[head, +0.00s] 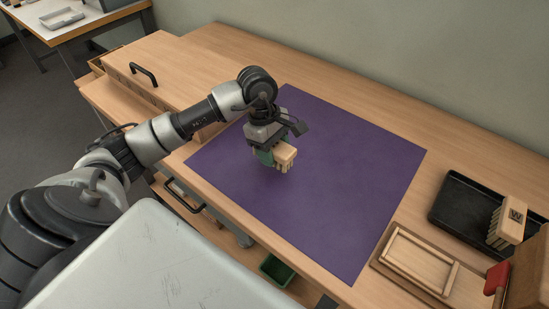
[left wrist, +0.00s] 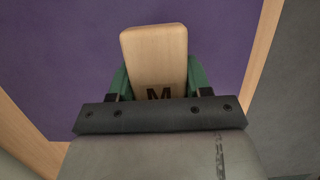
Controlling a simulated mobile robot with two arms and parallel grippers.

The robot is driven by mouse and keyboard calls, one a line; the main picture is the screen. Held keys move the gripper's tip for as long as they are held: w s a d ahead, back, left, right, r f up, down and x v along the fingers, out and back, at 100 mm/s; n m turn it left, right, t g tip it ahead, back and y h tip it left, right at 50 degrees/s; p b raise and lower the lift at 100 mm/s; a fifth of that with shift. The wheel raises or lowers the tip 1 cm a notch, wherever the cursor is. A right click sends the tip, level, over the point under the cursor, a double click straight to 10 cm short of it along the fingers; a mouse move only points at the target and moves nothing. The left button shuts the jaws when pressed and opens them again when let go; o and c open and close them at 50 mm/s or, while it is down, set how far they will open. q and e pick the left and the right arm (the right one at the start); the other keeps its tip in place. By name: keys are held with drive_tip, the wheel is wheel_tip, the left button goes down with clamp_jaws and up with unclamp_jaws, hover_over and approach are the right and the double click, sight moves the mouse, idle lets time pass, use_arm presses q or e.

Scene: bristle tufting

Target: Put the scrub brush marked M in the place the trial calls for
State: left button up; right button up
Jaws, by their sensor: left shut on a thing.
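The scrub brush marked M (head: 286,154) is a pale wooden block with bristle tufts pointing down in the head view. My left gripper (head: 271,157), with green fingers, is shut on it and holds it over the purple mat (head: 350,180). In the left wrist view the brush (left wrist: 153,50) sits between the green fingers (left wrist: 157,80), with a dark M near the gripper's edge. The gap between the bristles and the mat is hard to judge. My right gripper is not in view.
A black tray (head: 455,192) at the right has a block brush marked W (head: 509,226) at its edge. A shallow wooden tray (head: 393,262) and a red-ended tool (head: 497,276) lie nearer. A wooden drawer unit (head: 188,62) stands at the left. The mat is otherwise clear.

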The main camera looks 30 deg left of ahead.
use_arm(q)
drive_tip(key=shift+f, duration=2)
drive_tip(key=o, duration=1)
drive_tip(key=shift+c, duration=0.2)
drive_tip(key=shift+r, duration=0.2)
drive_tip(key=v, duration=1.2)
